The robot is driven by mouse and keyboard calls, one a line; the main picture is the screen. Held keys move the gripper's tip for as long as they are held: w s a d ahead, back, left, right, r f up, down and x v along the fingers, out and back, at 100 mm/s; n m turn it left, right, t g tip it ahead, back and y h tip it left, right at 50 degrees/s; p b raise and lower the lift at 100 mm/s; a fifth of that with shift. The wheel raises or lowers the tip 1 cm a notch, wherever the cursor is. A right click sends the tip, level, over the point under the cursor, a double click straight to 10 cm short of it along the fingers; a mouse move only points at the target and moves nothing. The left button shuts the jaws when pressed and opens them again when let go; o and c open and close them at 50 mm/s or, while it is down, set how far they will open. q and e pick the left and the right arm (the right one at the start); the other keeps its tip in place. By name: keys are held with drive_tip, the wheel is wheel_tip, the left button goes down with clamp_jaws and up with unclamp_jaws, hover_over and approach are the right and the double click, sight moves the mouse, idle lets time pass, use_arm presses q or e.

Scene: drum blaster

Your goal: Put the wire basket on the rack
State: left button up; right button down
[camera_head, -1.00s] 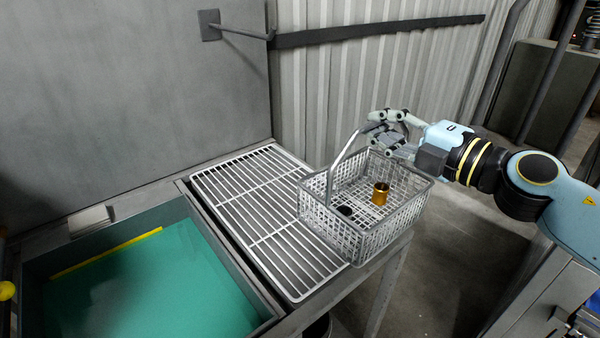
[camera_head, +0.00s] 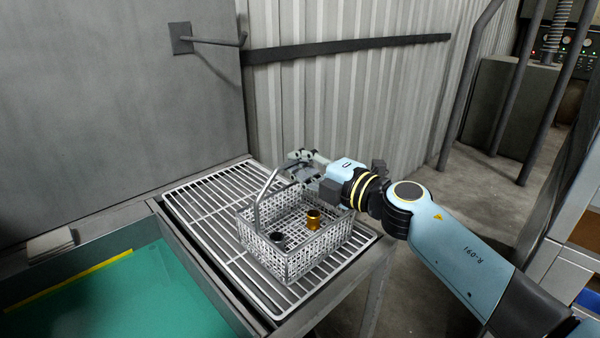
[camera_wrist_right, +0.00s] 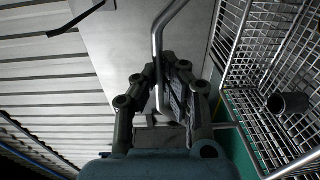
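The wire basket (camera_head: 318,248) is a silver mesh box with a raised bent handle (camera_head: 258,205). It is over the right part of the slatted metal rack (camera_head: 198,208) and looks upright. I cannot tell if its bottom touches the bars. A brass cup (camera_head: 313,220) and a small dark piece (camera_head: 277,237) are inside it. My right gripper (camera_head: 299,162) is at the top of the handle, and its fingers close around the bar. In the right wrist view the handle (camera_wrist_right: 157,60) runs between the fingers (camera_wrist_right: 163,85), with the basket mesh (camera_wrist_right: 262,60) at right. My left gripper is not in view.
A sunken tray with a green floor (camera_head: 140,300) lies left of the rack, with a grey block (camera_head: 50,244) on its rim. A corrugated wall (camera_head: 350,110) stands behind. The rack's left part is clear. Open floor lies to the right.

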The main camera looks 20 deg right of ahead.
idle(0.3)
drive_tip(key=c, duration=1.9)
unclamp_jaws()
drive_tip(key=shift+f, duration=0.2)
drive_tip(key=shift+c, duration=0.2)
drive_tip(key=o, duration=0.5)
drive_tip(key=shift+c, duration=0.2)
drive_tip(key=b+v, duration=0.1)
drive_tip(key=v, duration=1.1)
drive_tip(key=shift+b, duration=0.4)
drive_tip(key=shift+r, duration=0.1)
